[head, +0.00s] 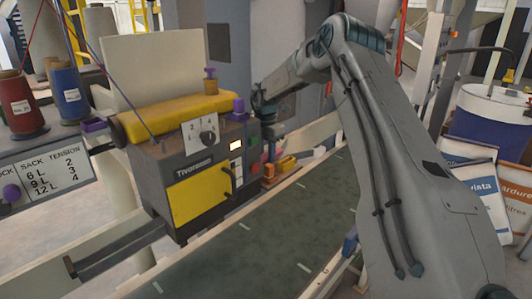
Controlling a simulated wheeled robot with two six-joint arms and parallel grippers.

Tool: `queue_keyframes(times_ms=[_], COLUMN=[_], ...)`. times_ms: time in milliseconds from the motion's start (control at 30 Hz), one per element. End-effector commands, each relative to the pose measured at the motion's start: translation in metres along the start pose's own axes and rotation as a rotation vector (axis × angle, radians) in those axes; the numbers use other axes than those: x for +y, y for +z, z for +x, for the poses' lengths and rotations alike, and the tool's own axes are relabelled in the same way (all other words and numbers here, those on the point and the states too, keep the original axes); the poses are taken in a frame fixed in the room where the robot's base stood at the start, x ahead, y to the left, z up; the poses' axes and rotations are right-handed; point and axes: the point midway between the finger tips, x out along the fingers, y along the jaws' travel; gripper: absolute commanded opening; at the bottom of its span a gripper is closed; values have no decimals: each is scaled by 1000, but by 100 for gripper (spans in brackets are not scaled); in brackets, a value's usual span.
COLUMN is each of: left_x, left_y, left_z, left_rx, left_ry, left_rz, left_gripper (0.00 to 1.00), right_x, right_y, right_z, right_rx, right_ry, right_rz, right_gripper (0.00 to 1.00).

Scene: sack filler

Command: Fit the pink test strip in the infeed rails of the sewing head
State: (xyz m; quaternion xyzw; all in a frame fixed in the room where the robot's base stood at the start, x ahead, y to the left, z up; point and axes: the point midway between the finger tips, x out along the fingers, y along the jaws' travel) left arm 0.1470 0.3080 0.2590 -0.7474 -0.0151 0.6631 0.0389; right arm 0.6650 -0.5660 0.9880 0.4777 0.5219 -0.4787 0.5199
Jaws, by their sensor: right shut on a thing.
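The sewing head (195,160), a dark box with a yellow door and a yellow top, stands at the left of the belt. My right gripper (271,142) points down close beside its right side, by the green and red buttons. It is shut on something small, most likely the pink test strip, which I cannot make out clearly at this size. Small orange and yellow parts (284,164) sit just below and right of the gripper, and they may be the infeed rails. I cannot tell whether the held thing touches them. My left gripper is out of view.
The green conveyor belt (255,243) runs diagonally past the sewing head and is clear. Red (20,105) and blue (68,95) thread spools stand at the left, above a sack tension chart (48,170). Printed sacks (470,180) stand at the right.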

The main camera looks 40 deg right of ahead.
Motion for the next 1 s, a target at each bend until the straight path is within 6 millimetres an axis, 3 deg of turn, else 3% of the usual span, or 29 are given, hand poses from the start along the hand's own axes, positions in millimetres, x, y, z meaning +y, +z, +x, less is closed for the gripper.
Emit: queue_keyframes(times_ms=[533, 567, 667, 1000], left_x=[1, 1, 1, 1], left_y=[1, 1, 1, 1], left_z=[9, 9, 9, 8], left_rx=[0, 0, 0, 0], left_ry=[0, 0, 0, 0], left_rz=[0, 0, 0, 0], left_gripper=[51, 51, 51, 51], right_x=[0, 0, 0, 0], right_y=[0, 0, 0, 0], right_z=[10, 10, 10, 8], right_rx=[0, 0, 0, 0], right_ry=[0, 0, 0, 0], right_rz=[0, 0, 0, 0], right_gripper=[9, 38, 57, 57])
